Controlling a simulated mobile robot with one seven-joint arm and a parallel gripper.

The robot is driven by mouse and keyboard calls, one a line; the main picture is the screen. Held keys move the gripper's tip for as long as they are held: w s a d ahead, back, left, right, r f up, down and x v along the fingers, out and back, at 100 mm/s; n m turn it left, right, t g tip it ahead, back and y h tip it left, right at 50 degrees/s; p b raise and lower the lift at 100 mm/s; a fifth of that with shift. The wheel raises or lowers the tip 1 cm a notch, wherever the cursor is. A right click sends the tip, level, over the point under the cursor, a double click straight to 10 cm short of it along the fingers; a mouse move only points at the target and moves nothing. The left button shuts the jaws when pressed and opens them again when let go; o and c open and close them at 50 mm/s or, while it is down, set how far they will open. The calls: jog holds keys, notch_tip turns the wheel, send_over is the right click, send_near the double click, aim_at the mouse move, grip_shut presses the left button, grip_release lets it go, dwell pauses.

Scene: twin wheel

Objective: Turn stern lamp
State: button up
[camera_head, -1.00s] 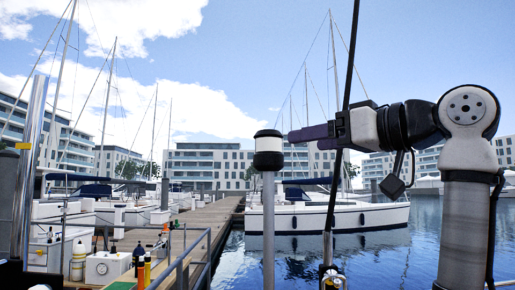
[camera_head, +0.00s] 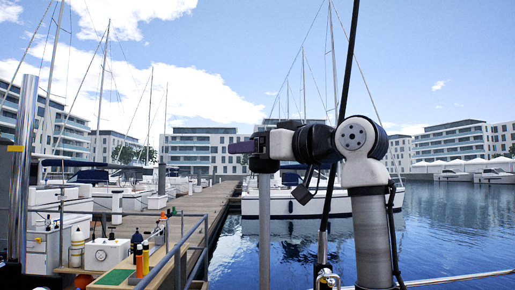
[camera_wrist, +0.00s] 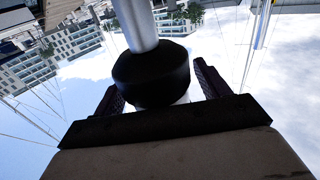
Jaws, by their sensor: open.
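The stern lamp is a black and white cylinder on a grey pole (camera_head: 265,230). In the wrist view its black band (camera_wrist: 150,75) fills the middle, with a sliver of white (camera_wrist: 185,99) near the palm. My gripper (camera_head: 246,147) is level with the lamp in the head view and hides most of it. In the wrist view the two dark ridged fingers stand on either side of the lamp, with a gap of sky at the right one. The jaws are open. I cannot tell whether either finger touches the lamp.
A thin dark line (camera_head: 345,110) runs close behind my wrist. A metal railing (camera_head: 180,265) stands at the lower left beside the wooden dock (camera_head: 205,200). Yellow and orange bottles (camera_head: 143,260) stand near a white box (camera_head: 105,253). A moored boat (camera_head: 300,205) lies beyond the pole.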

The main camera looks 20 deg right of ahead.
jog(key=c, duration=1)
